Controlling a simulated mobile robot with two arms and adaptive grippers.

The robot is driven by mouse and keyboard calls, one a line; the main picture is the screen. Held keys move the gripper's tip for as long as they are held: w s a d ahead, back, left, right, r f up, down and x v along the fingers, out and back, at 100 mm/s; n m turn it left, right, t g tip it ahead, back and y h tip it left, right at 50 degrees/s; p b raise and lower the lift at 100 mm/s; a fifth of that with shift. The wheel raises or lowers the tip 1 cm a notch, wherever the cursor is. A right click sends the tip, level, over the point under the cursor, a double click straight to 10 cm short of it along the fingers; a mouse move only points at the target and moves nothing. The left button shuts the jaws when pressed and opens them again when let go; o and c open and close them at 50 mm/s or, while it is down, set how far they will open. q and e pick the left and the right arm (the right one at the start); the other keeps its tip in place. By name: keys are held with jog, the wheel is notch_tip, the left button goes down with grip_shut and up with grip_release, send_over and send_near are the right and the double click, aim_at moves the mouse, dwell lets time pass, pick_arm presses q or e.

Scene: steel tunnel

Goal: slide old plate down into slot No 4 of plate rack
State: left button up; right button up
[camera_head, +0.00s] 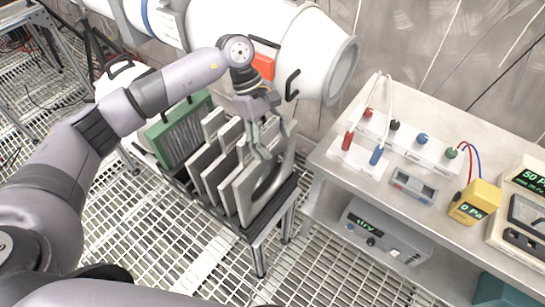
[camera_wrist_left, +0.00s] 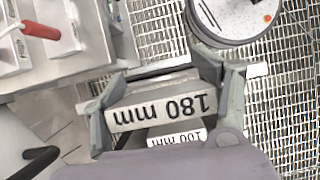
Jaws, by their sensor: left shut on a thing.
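My left gripper (camera_head: 268,146) is shut on a grey plate (camera_head: 245,200) with a large round opening, at the near right end of the plate rack (camera_head: 272,211). In the left wrist view, the left gripper (camera_wrist_left: 168,108) has one finger on each side of the held plate's edge (camera_wrist_left: 163,112), marked "180 mm". The plate stands roughly upright, its lower edge at the rack's top frame. I cannot tell how deep it sits or in which slot. Slot numbers are not readable. My right gripper is not in view.
Several grey plates (camera_head: 206,170) and a green-framed filter (camera_head: 180,132) stand in the rack. A plate marked "100 mm" (camera_wrist_left: 176,136) is close by. A steel bench (camera_head: 330,165) with instruments stands at right. A white duct (camera_head: 310,50) runs behind.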

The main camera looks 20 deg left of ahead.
aim_at(273, 160)
pick_arm(q)
notch_tip(273, 160, down, 4)
jog(key=shift+r, duration=0.1)
notch_tip(273, 160, down, 4)
jog(key=shift+r+p, duration=0.1)
jog(key=shift+p, duration=0.55)
jog(key=shift+f, duration=0.25)
jog(key=o, duration=1.8)
jog(key=shift+c, duration=0.2)
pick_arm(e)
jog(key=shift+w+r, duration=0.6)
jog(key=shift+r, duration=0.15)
